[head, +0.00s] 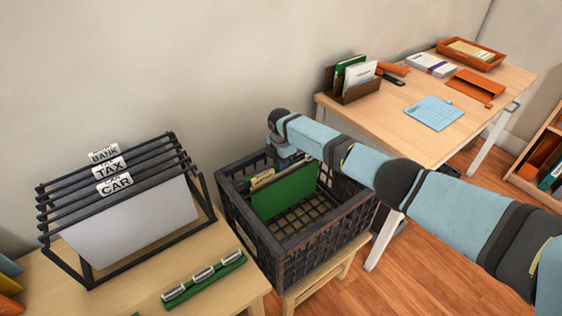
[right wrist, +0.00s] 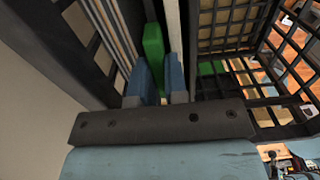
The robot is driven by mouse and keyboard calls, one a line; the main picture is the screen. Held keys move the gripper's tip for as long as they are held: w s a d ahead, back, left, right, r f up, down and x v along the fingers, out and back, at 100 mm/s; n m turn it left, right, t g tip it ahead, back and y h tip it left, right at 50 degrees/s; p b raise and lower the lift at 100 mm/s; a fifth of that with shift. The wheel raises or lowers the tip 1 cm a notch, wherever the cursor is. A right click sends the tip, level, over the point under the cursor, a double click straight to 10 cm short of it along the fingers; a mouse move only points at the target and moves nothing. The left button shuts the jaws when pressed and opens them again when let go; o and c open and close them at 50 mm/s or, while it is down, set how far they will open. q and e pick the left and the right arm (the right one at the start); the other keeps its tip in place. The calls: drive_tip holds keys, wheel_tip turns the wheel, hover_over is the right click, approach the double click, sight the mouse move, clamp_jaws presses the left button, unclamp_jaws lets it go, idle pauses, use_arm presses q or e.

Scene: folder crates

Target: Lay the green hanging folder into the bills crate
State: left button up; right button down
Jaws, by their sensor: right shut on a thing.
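The green hanging folder (head: 287,193) stands upright inside the black lattice crate (head: 290,258), towards its back wall side. No bills label on the crate can be read. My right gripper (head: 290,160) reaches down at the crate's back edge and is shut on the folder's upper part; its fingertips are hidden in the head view. In the right wrist view, the blue fingers (right wrist: 162,82) are inside the crate (right wrist: 228,22), with the green folder (right wrist: 153,45) between and just beyond them. The folder's lower edge is close to the crate floor; contact is unclear. My left gripper is not in view.
Tan folders (head: 261,179) stand behind the green one. A wire rack (head: 88,275) with BANK, TAX and CAR tabs stands left, beside a green strip with silvery clips (head: 205,279). A desk (head: 385,122) with a brown file holder (head: 357,95) stands behind right.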

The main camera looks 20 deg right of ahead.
drive_tip(key=c, duration=1.1)
unclamp_jaws()
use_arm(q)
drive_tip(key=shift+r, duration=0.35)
use_arm(e)
drive_tip(key=shift+r, duration=0.35)
use_arm(q)
drive_tip(key=p, duration=0.3)
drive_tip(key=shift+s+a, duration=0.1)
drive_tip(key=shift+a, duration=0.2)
use_arm(e)
drive_tip(key=shift+r, duration=6.65)
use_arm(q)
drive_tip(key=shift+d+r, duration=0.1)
